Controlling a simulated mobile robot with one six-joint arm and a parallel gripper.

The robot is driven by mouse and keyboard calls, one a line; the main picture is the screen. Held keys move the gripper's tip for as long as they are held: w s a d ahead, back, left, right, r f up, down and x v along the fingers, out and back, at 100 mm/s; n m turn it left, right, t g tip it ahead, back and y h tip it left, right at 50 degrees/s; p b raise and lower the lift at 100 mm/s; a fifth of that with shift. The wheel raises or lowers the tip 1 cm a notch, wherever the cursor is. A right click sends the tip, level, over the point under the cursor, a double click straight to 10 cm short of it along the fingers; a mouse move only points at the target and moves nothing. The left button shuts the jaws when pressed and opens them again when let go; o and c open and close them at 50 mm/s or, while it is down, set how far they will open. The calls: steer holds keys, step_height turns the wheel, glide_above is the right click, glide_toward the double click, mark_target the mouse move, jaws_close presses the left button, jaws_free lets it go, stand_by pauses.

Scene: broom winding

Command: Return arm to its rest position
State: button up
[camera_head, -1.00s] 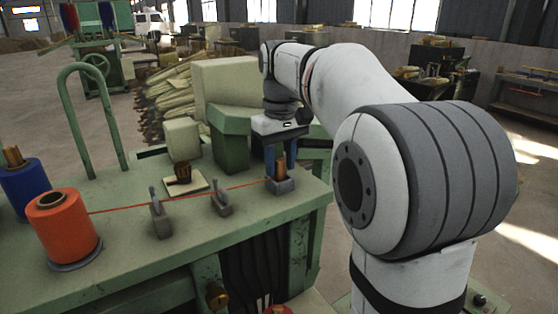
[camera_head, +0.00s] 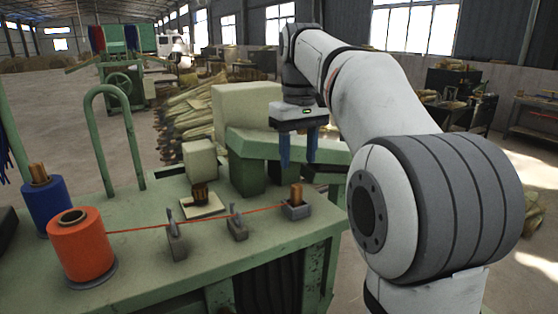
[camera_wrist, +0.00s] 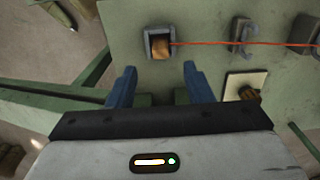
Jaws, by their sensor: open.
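My gripper (camera_head: 298,150) hangs above the right end of the green table (camera_head: 150,282), its two blue fingers apart and nothing between them. In the wrist view my gripper (camera_wrist: 160,88) is also open and empty. A copper-brown piece (camera_head: 296,192) stands in a small grey square holder (camera_head: 296,211), below and apart from the fingers; the holder also shows in the wrist view (camera_wrist: 150,52). A red thread (camera_head: 150,228) runs from the orange spool (camera_head: 80,248) past two grey guides (camera_head: 175,240) to the holder.
A blue spool (camera_head: 47,205) and a green hooped bar (camera_head: 100,150) stand at the left. A small brown bundle (camera_head: 200,192) sits on a pale plate. Green blocks (camera_head: 247,172) and a large pale box (camera_head: 245,112) stand behind the holder.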

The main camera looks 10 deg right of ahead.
steer(key=s+f+m+t, duration=0.3)
steer(key=s+f, duration=1.8)
steer(key=f, duration=0.1)
steer(key=shift+s+a+m, duration=0.15)
steer(key=shift+m, duration=0.15)
steer(key=shift+f, duration=0.1)
